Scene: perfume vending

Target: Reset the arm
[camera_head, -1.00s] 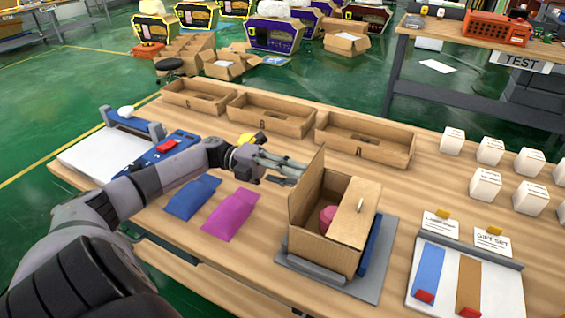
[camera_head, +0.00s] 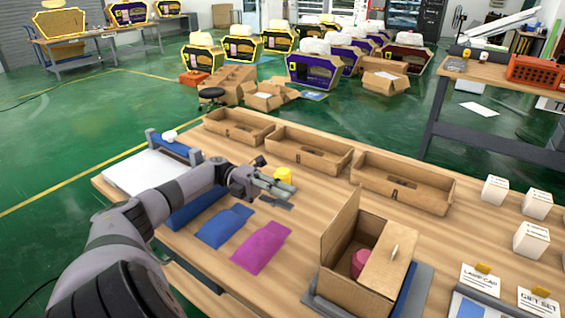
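My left arm comes in from the lower left. Its gripper (camera_head: 291,192) reaches over the table, pointing right, behind the purple pouch and left of the open cardboard box. Its fingers look apart, with nothing seen between them. The open cardboard box (camera_head: 341,266) stands at the front right with a round pink item (camera_head: 360,262) inside. A blue pouch (camera_head: 224,226) and a purple pouch (camera_head: 262,247) lie flat in front of the gripper. My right gripper is not in view.
A yellow object (camera_head: 283,174) is close behind the gripper. Cardboard trays (camera_head: 238,126), (camera_head: 308,150), (camera_head: 402,182) line the table's back edge. White boxes (camera_head: 531,240) stand at right. A blue device with a white plate (camera_head: 150,170) is at left. Bare wood (camera_head: 310,208) lies between gripper and box.

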